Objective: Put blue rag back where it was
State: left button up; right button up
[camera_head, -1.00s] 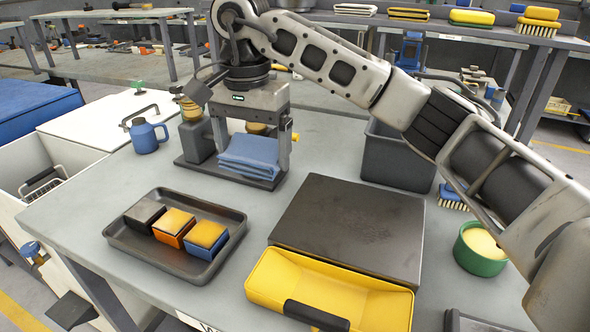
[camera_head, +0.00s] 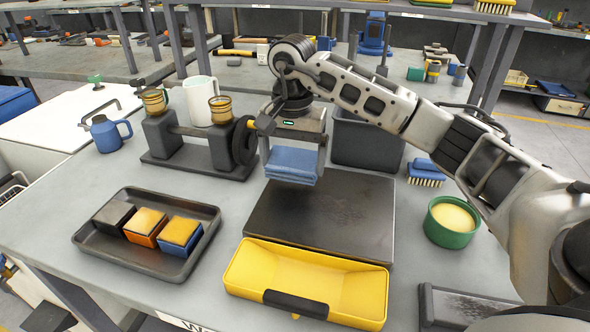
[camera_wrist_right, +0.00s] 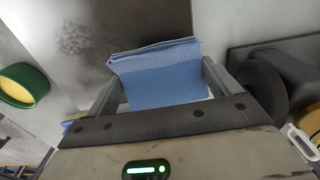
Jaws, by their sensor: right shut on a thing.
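The blue rag (camera_head: 292,164) is a folded light-blue cloth. My right gripper (camera_head: 293,174) is shut on it, with a finger on either side. The rag is over or near the back-left edge of the dark flat plate (camera_head: 325,222); I cannot tell its exact height. In the right wrist view the rag (camera_wrist_right: 158,80) sits between the fingers, with the dark plate (camera_wrist_right: 100,35) beyond it. The press (camera_head: 190,145), dark with a round black wheel, stands just left of the gripper. My left gripper is not in view.
A yellow tray (camera_head: 255,268) lies in front of the plate. A dark tray (camera_head: 90,240) holds several sponge-topped blocks. A blue mug (camera_head: 105,134) stands at the left, a white mug (camera_head: 199,100) behind the press. A green bowl (camera_head: 448,238), blue brush (camera_head: 425,172) and grey bin (camera_head: 365,150) are right.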

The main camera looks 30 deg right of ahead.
aim_at(295, 161)
jog(key=shift+d+f+p, duration=0.15)
jog(key=shift+f+p, duration=0.05)
jog(key=shift+f, duration=0.7)
jog(key=shift+d+f+p, duration=0.1)
jog(key=shift+f+p, duration=0.1)
jog(key=shift+f, duration=0.7)
jog(key=shift+f, duration=0.1)
jog(key=o, duration=0.7)
notch_tip(295, 161, up, 12)
jog(key=shift+r, duration=0.15)
jog(key=shift+b, duration=0.3)
